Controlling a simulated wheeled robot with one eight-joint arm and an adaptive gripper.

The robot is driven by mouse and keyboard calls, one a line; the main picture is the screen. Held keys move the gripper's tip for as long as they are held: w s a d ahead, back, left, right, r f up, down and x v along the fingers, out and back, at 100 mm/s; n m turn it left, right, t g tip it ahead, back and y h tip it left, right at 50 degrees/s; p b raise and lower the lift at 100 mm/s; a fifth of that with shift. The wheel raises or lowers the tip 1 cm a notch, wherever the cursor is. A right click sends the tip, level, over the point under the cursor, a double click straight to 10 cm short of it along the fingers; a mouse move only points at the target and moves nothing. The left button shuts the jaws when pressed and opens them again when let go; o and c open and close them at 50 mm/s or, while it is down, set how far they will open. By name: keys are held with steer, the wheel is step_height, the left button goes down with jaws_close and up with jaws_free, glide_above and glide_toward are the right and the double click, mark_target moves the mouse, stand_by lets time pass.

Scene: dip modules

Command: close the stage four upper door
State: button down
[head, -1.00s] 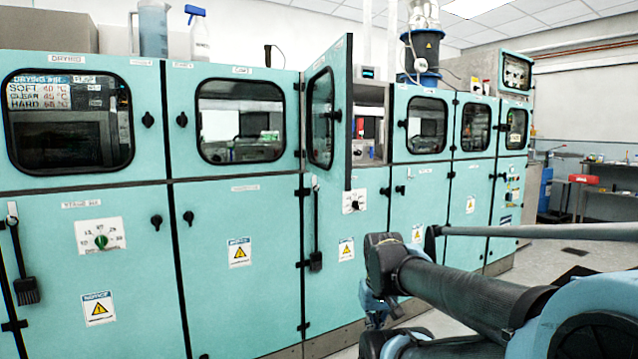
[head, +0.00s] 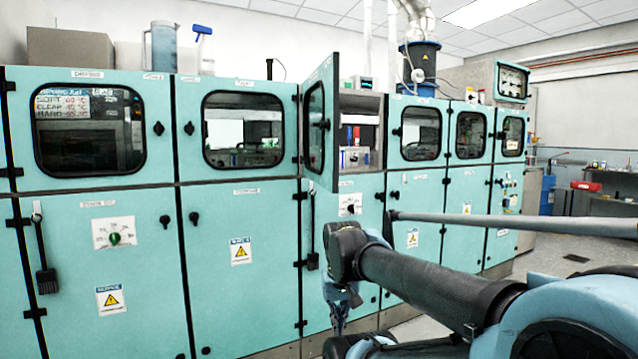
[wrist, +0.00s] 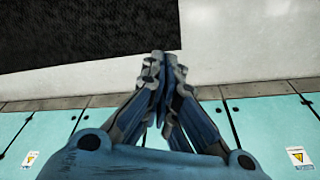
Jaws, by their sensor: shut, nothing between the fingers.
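The open upper door (head: 318,124) is a teal panel with a dark-framed window and a black knob. It is hinged on its left side and stands swung out from the cabinet row in the head view. The compartment (head: 362,138) behind it shows to its right, with small equipment inside. My gripper (head: 338,322) hangs low in front of the cabinets, below the door and apart from it. In the wrist view my gripper (wrist: 161,62) has its fingers together and empty, above the floor. The door does not show in the wrist view.
Neighbouring upper doors, such as the one to the right (head: 421,133), are flush with the cabinet row. A brush (head: 43,262) hangs on the left lower panel. A grey floor (wrist: 240,45) with a dark mat (wrist: 80,30) shows below.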

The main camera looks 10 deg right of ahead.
steer(key=w+a+r+m+g+h, duration=0.1)
steer(key=w+a+r+m, duration=0.2)
steer(key=w+r+m, duration=0.75)
steer(key=w+a+r+m+h, duration=0.15)
steer(key=w+r, duration=0.45)
steer(key=r, duration=1.2)
steer(key=w+a+r+m+g+h, duration=0.1)
steer(key=w+a+r+m+h, duration=0.15)
steer(key=w+r+m, duration=0.8)
steer(key=s+d+f+n, duration=0.2)
steer(key=d+f+n, duration=0.3)
steer(key=d+n, duration=0.1)
steer(key=shift+s+d+f+y, duration=0.3)
steer(key=shift+d+f+y, duration=0.1)
steer(key=shift+d, duration=0.05)
